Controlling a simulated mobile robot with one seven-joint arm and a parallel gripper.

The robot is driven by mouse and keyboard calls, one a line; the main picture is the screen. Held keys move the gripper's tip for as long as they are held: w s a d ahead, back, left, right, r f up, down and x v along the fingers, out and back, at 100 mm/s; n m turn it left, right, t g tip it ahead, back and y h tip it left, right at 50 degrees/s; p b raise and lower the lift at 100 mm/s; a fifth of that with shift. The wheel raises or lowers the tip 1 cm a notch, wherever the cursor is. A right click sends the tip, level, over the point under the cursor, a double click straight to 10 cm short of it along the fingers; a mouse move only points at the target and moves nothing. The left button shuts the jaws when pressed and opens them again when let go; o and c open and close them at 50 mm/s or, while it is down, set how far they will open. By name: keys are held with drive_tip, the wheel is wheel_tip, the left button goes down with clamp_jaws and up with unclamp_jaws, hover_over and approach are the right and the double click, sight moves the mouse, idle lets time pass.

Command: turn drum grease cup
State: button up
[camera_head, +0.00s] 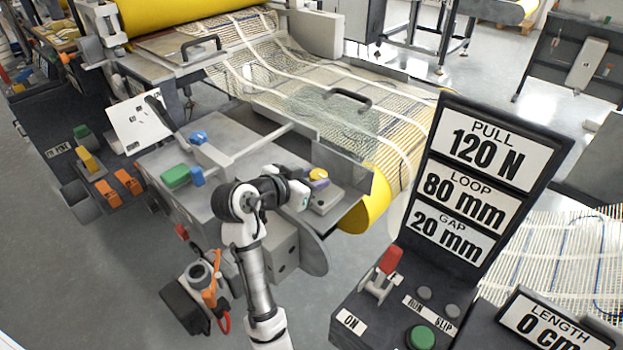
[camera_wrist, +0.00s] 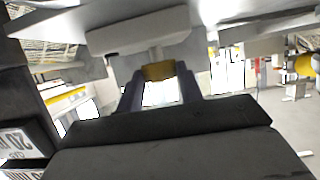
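The drum grease cup is a small brass-yellow piece (camera_wrist: 159,71) under a grey block in the wrist view. In the head view its yellow top (camera_head: 317,173) shows at the right end of the grey machine bench. My gripper (camera_wrist: 159,80) has its two dark purple fingers on either side of the cup. The cup fills the gap between the fingertips, and they look in contact with it. In the head view my gripper (camera_head: 316,184) reaches the cup from the left; its fingers are small and partly hidden there.
Green and blue pieces (camera_head: 176,176) sit on the bench (camera_head: 230,145) left of my arm. A yellow drum (camera_head: 372,205) with mesh over it lies just right of the cup. A control panel (camera_head: 440,300) with a red lever (camera_head: 389,260) stands at front right. Open floor lies at left.

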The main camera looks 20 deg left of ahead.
drive_tip(key=o, duration=0.4)
drive_tip(key=shift+p+v, duration=2.35)
drive_tip(key=shift+v, duration=4.6)
